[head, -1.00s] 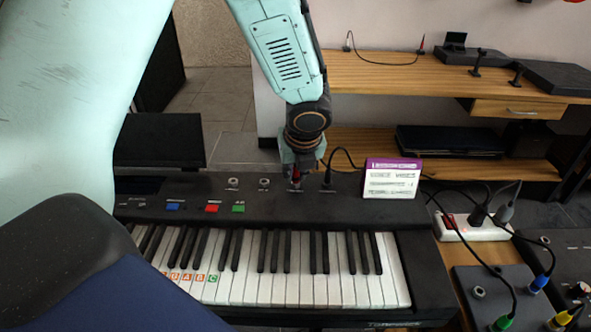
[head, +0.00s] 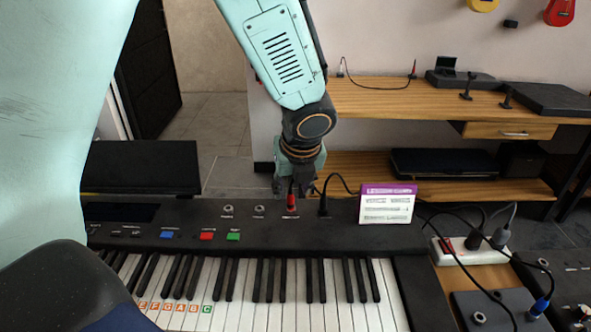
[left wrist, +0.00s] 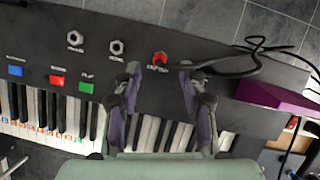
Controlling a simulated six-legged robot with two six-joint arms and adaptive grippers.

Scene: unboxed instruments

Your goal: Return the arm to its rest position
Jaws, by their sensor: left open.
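My left gripper (head: 299,186) is open just above the back panel of the black keyboard (head: 400,268). A red plug (head: 292,202) stands in a socket on that panel, just below the fingers in the head view. In the left wrist view the open fingers (left wrist: 160,75) are spread apart with nothing between them, and the red plug (left wrist: 161,59) shows just beyond their tips. The arm reaches down from the top of the head view. My right gripper is not in view.
A purple and white card (head: 387,204) stands on the panel right of the gripper, near a black plug and cable (head: 323,207). A white power strip (head: 466,250) and pedal box (head: 492,312) lie further right. A wooden shelf (head: 400,103) is behind.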

